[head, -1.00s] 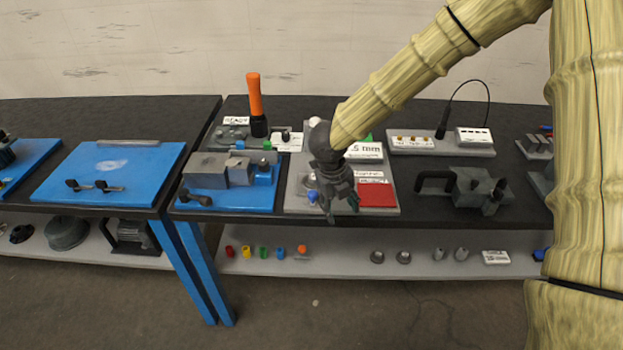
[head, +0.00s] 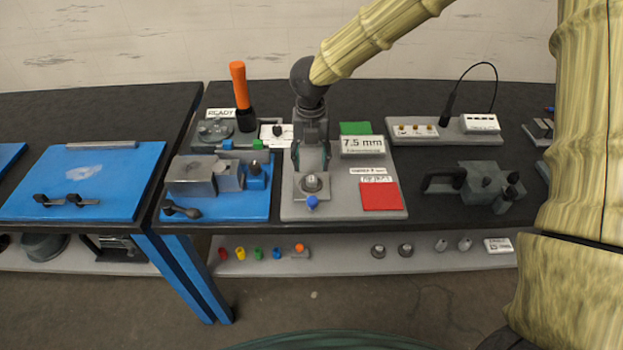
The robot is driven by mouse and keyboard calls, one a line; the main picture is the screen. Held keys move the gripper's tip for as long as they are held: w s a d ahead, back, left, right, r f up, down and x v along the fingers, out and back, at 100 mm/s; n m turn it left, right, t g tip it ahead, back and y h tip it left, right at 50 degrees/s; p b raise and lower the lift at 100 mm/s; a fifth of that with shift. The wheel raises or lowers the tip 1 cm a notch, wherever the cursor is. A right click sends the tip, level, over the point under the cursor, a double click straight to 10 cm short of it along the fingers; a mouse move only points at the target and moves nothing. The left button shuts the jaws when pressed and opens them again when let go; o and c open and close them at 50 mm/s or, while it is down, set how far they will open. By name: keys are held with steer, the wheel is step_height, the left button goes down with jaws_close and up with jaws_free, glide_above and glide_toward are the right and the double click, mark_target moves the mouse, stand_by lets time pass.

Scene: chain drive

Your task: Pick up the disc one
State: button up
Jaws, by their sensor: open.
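My gripper (head: 311,164) points down over the grey plate (head: 293,207) in the middle of the bench, its fingers apart. Just below and between the fingertips is a small round metal piece (head: 312,183) on a square grey block. The gripper partly covers the space behind it, and I cannot tell whether the fingers touch the piece. A flat grey round part (head: 213,128) lies on the plate by the READY label at the back left. No marking shows which round part is disc one.
A blue vise-like fixture (head: 217,208) stands left of the plate, with an orange-handled tool (head: 239,85) behind it. A red square (head: 381,196) and a 7.5 mm display (head: 362,145) are right of the gripper. A dark clamp device (head: 487,185) stands further right.

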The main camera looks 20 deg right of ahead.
mark_target(312, 179)
step_height(312, 179, down, 3)
steer(key=shift+w+a+r, duration=0.1)
steer(key=shift+w+r, duration=0.05)
steer(key=shift+d+f+p, duration=0.2)
steer(key=shift+f+p, duration=0.5)
steer(key=f, duration=0.1)
steer(key=f+p, duration=0.1)
steer(key=f, duration=0.1)
steer(key=shift+w+d, duration=0.1)
steer(key=shift+w, duration=0.1)
steer(key=shift+f, duration=0.5)
steer(key=shift+c, duration=0.3)
jaws_close()
steer(key=shift+r, duration=0.1)
